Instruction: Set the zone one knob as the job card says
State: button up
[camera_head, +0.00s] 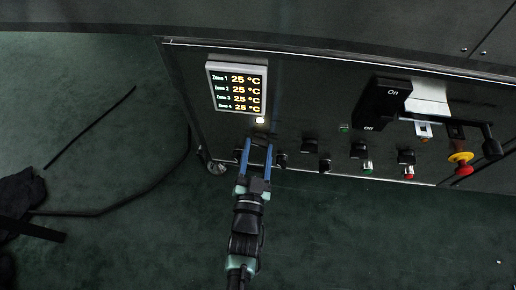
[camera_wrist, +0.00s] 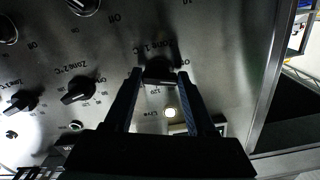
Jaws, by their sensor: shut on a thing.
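The zone one knob (camera_wrist: 159,72) is black, under the label "Zone 1 °C" in the wrist view. My gripper (camera_wrist: 160,76) is shut on it, with one finger on each side. In the head view my gripper (camera_head: 258,146) reaches the panel with its blue fingers around the knob, which is mostly hidden there. Most of the knob's scale is covered, so I cannot tell its setting. The display (camera_head: 238,88) reads 25 °C for zones 1 to 4. I cannot make out a readable job card.
The zone two knob (camera_wrist: 78,91) and another knob (camera_wrist: 22,101) sit left of my fingers in the wrist view. A lit lamp (camera_head: 260,120) is just above my gripper. A large On/Off switch (camera_head: 383,103) and a red-and-yellow stop button (camera_head: 461,158) are farther right.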

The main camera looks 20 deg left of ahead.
jog(key=shift+m, duration=1.1)
jog(key=o, duration=1.4)
jog(key=shift+c, duration=0.2)
jog(key=shift+s, duration=0.1)
jog(key=p+v, duration=0.5)
jog(key=v, duration=0.8)
